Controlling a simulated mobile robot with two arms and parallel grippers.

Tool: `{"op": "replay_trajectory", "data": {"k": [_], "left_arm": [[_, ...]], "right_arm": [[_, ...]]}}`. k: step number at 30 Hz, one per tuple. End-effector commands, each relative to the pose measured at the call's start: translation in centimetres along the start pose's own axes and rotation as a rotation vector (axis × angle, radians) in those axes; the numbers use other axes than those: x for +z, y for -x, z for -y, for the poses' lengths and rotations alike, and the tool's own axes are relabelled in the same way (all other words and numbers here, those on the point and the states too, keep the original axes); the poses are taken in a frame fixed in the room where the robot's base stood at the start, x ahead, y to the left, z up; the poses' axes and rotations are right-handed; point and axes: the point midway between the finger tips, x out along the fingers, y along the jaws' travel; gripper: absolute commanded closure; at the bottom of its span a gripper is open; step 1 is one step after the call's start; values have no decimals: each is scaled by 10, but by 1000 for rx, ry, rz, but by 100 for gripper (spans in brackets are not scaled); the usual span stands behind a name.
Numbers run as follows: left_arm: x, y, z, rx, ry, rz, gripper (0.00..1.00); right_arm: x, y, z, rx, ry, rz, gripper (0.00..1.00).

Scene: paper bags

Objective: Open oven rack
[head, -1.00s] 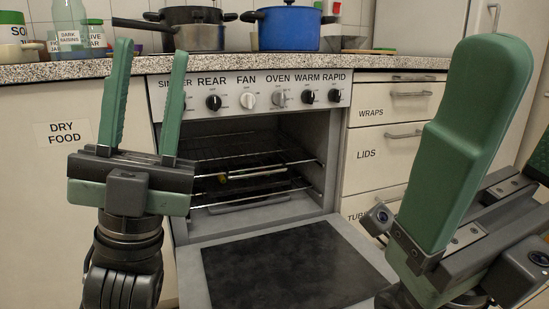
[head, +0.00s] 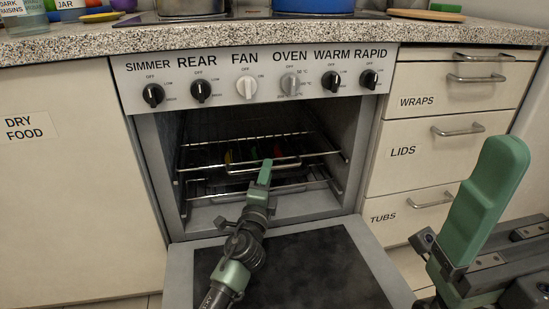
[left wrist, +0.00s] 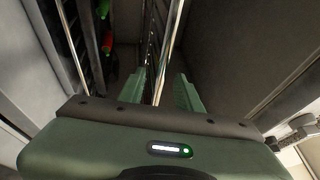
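The oven (head: 358,120) has its door (head: 185,275) folded down. Inside are an upper wire rack (head: 205,167) and a lower rack (head: 305,185). My left gripper (head: 265,172) reaches over the door to the front edge of the upper rack. In the left wrist view the left gripper (left wrist: 161,88) is open, and a metal rod of a rack (left wrist: 170,48) runs between its fingers. The fingers do not look closed on it. My right gripper (head: 490,205) is at the right, away from the oven; one green finger shows, and its opening is unclear.
Small coloured items, one yellow (head: 228,157) and one red (head: 278,152), lie inside the oven. Knobs (head: 246,87) line the panel above. Drawers (head: 430,150) stand at the right, a dry food cupboard (head: 70,200) at the left. The counter (head: 80,43) overhangs above.

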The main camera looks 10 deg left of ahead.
Motion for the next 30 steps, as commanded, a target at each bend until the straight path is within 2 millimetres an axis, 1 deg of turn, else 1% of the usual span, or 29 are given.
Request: {"op": "replay_trajectory", "data": {"k": [1, 3, 9, 13, 20, 24, 30], "left_arm": [[0, -10, -1, -3, -1, 0, 66], [0, -21, -1, -3, 1, 0, 66], [0, -45, 0, -3, 2, -1, 66], [0, -52, 0, -2, 4, -1, 66], [0, -52, 1, -2, 5, -2, 66], [-1, -52, 1, -2, 5, -2, 100], [-1, -52, 2, -3, 4, -2, 100]], "right_arm": [[-1, 2, 1, -2, 1, -7, 9], [-2, 0, 1, -7, 2, -17, 9], [-4, -4, 2, -15, 5, -36, 9], [-5, -7, 3, -17, 6, -45, 9], [-7, -10, 3, -19, 6, -53, 9], [-7, -10, 3, -19, 6, -53, 9], [-7, -10, 3, -19, 6, -53, 9]]}}
